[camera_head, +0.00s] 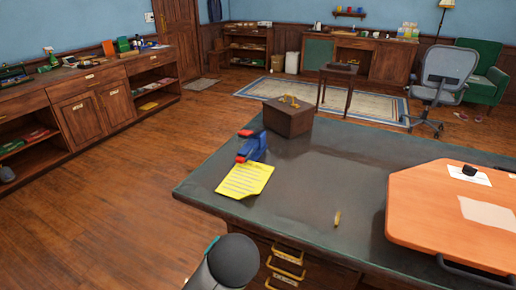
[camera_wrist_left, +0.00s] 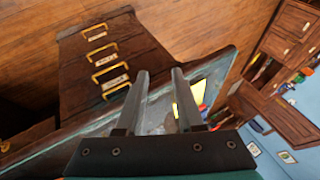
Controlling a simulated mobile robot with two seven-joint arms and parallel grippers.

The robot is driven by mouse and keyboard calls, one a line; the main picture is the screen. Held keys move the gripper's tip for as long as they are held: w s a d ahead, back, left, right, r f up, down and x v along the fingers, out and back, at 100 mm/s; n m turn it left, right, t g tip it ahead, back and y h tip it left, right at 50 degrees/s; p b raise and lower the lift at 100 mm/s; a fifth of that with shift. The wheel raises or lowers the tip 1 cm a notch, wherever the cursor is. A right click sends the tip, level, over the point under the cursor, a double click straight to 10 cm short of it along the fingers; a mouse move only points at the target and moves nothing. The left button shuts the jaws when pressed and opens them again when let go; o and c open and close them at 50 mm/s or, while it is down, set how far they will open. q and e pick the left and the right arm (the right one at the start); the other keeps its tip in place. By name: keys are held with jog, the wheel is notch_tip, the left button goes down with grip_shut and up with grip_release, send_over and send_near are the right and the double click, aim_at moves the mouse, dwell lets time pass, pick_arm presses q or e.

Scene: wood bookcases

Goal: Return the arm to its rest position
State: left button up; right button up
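In the left wrist view, my left gripper (camera_wrist_left: 160,76) has its two grey fingers apart with nothing held between them. Beyond the fingers are the desk's edge and its drawer front with yellow handles. In the head view, a dark rounded part of my left arm (camera_head: 232,262) shows at the bottom, just in front of the desk's near left edge. The fingers cannot be made out there. My right gripper is in neither view.
The dark-topped desk (camera_head: 300,190) bears a brown box (camera_head: 288,121), a blue-and-red object (camera_head: 251,146), a yellow sheet (camera_head: 245,180), a small yellowish item (camera_head: 337,218) and an orange board (camera_head: 430,220). Yellow-handled drawers (camera_head: 287,262) face my arm. Floor left of the desk is clear.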

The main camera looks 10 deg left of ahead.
pick_arm(q)
jog(key=s+a+f+g+h, duration=0.1)
jog(key=s+f, duration=0.3)
jog(key=f, duration=0.9)
jog(key=s+a+f+g+h, duration=0.1)
jog(key=s+a+f+g, duration=0.15)
jog(key=f, duration=0.95)
jog(key=s+a+f+n, duration=0.1)
jog(key=s+f, duration=0.4)
jog(key=s, duration=0.4)
jog(key=s+a+f+n+g, duration=0.1)
jog(key=s+a+f, duration=0.1)
jog(key=s+f, duration=0.4)
jog(key=s+a+f+n, duration=0.1)
jog(key=s+f, duration=0.4)
jog(key=s, duration=0.9)
jog(key=shift+a+f+g+h, duration=0.2)
jog(key=shift+f+g+h, duration=0.05)
jog(key=shift+g+h, duration=0.15)
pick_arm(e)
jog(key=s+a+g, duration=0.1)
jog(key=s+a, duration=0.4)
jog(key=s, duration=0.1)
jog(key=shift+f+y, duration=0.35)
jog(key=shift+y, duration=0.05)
